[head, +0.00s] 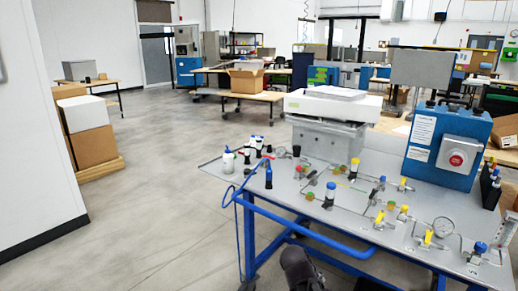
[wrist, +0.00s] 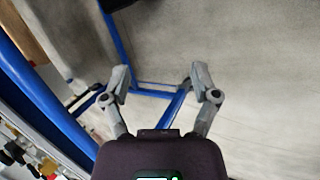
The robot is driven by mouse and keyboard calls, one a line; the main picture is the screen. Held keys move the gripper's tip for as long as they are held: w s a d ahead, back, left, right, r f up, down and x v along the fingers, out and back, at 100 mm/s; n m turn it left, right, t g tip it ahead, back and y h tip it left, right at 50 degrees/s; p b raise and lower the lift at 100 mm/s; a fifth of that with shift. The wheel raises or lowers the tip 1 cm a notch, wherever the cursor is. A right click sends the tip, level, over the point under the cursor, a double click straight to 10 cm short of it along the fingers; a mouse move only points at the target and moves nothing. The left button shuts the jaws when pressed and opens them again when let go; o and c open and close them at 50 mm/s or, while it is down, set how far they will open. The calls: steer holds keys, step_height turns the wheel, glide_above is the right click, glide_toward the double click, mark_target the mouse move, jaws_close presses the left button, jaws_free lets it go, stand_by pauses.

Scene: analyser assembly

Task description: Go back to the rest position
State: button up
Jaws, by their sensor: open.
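My gripper (wrist: 160,85) is open and empty in the wrist view, its two grey fingers spread wide. It points down past the blue frame of the analyser bench (head: 210,166), over the grey floor. Part of my arm shows dark at the bottom of the head view, in front of the bench's near edge; the fingers cannot be made out there. The bench top carries valves with yellow, blue and red handles, a round gauge (head: 443,227) and a blue box with a red button (head: 449,147).
A blue rail (head: 310,236) runs along the bench's near side, close to my arm. A white and grey instrument (head: 330,117) stands at the bench's back. Stacked boxes (head: 90,130) stand at the left wall. The floor (head: 140,220) left of the bench is clear.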

steer(key=s+f+m+g+y, duration=0.25)
steer(key=s+m+y, duration=0.2)
steer(key=m, duration=0.35)
step_height(320, 180, up, 23)
steer(key=p, duration=2.3)
steer(key=shift+w, duration=0.4)
steer(key=shift+y, duration=0.25)
